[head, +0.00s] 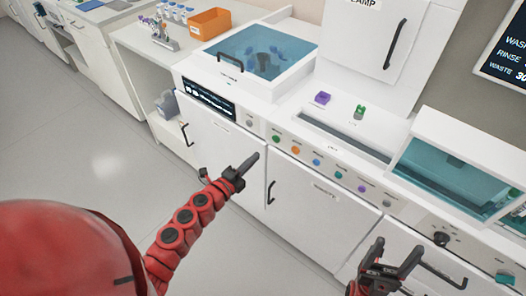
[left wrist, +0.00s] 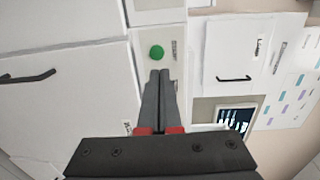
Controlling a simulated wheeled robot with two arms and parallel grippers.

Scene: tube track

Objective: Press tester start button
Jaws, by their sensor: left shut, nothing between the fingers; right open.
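A round green button (head: 276,139) sits at the left end of a row of coloured buttons on the white machine's front panel (head: 328,167). A green button (left wrist: 157,52) also shows in the left wrist view, just beyond my left fingertips. My left gripper (head: 255,157) is shut and empty, pointing at the panel near the left end of the row. In the left wrist view its fingertips (left wrist: 160,72) lie together just below the green button; I cannot tell if they touch the panel. My right gripper (head: 398,249) is open and empty at the lower right.
A purple block (head: 322,98) and a green piece (head: 359,112) sit on the counter. A teal-windowed box (head: 455,165) is at right. The floor at left is clear.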

